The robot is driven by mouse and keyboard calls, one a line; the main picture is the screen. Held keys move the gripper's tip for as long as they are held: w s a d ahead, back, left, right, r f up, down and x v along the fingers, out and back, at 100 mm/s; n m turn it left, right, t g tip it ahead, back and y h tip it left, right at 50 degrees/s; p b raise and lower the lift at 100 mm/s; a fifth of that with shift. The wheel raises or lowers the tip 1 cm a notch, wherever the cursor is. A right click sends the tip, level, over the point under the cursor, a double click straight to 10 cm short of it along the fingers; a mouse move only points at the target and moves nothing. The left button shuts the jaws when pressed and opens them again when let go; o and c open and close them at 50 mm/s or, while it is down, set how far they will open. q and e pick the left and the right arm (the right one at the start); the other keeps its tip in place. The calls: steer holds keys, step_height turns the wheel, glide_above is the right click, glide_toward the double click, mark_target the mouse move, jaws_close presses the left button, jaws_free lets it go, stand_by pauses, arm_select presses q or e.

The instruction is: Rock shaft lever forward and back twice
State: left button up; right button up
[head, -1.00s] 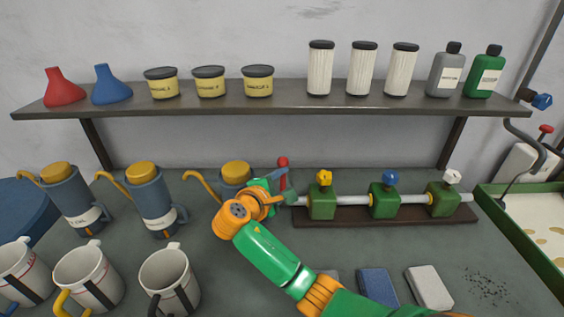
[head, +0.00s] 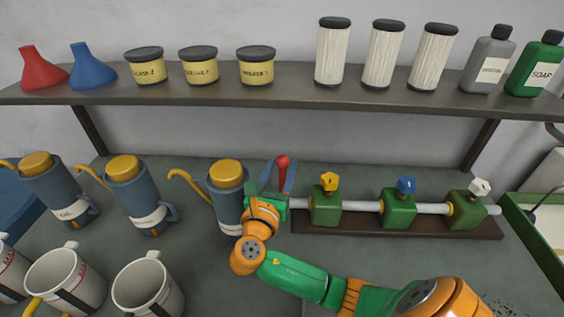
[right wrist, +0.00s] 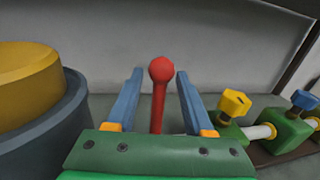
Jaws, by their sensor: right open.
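The shaft lever is a red rod with a round red knob (head: 283,161), near the left end of the shaft in the head view. It also shows in the right wrist view (right wrist: 160,70), standing roughly upright. My right gripper (head: 276,176) is at the lever, open, with its blue fingers on either side of the red rod. In the right wrist view a gap shows between the rod and each finger of the gripper (right wrist: 158,95). The grey shaft (head: 360,206) runs through green blocks on a brown base. The lever's foot is hidden by my gripper. My left gripper is not in view.
A blue oil can (head: 228,190) with a yellow lid stands close left of my right gripper. The green blocks carry yellow (head: 329,181), blue (head: 405,186) and white (head: 480,187) knobs. White mugs (head: 148,285) stand at front left. A shelf (head: 290,98) with jars and bottles hangs above.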

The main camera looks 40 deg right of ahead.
steer(key=shift+f+x, duration=0.2)
steer(key=shift+x, duration=0.85)
steer(key=shift+s+a, duration=0.1)
steer(key=shift+s, duration=0.05)
jaws_close()
steer(key=shift+r, duration=0.1)
